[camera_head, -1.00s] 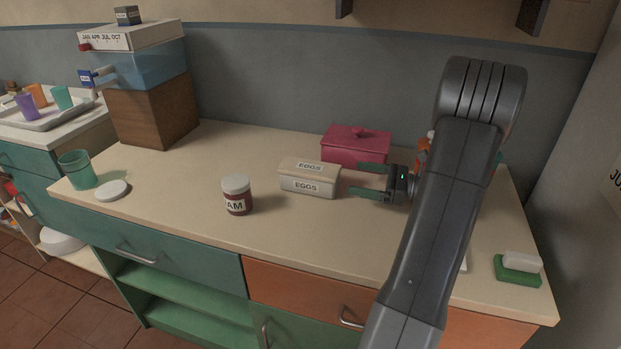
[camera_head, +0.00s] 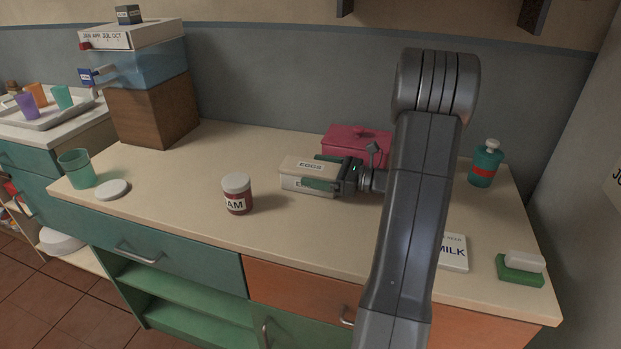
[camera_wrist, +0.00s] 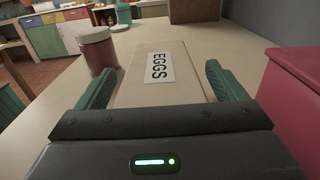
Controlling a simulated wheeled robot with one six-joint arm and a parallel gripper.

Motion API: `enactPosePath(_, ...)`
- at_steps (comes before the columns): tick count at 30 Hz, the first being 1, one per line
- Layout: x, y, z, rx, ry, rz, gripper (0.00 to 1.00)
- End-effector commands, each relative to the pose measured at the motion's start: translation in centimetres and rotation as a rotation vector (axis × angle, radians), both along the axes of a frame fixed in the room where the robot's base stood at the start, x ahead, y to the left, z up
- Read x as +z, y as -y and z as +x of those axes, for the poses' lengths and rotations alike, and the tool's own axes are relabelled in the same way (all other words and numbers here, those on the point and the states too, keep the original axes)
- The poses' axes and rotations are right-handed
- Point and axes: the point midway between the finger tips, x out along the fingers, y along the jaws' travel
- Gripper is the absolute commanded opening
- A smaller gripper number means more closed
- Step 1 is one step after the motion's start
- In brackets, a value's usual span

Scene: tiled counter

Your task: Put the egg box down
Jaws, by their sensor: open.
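The egg box (camera_head: 302,166) is a cream carton labelled EGGS, resting on the counter (camera_head: 180,213) between the jam jar and the pink box. My gripper (camera_head: 327,171) reaches in from the right, its green fingers on either side of the box's right part. In the wrist view the egg box (camera_wrist: 160,72) lies between the two spread fingers of my gripper (camera_wrist: 155,85). The fingers are open, and a small gap seems to show on the right. Contact on the left is hard to tell.
A jam jar (camera_head: 237,194) stands just left of the egg box. A pink lidded box (camera_head: 355,145) is close behind the gripper. A milk card (camera_head: 453,252), a sponge (camera_head: 520,268) and a teal bottle (camera_head: 486,163) are to the right.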

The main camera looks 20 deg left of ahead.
Motion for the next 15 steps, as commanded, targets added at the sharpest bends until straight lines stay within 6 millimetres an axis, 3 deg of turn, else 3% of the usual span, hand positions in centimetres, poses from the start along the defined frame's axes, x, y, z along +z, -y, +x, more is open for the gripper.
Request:
enactPosePath(3,0.02,0.04,0.02,0.000,0.000,0.000,0.91)
enactPosePath(12,0.01,0.07,0.02,0.000,0.000,0.000,0.32)
enactPosePath(14,0.10,0.07,0.03,0.000,0.002,0.001,0.23)
enactPosePath(15,0.10,0.07,0.03,0.000,0.002,0.001,0.23)
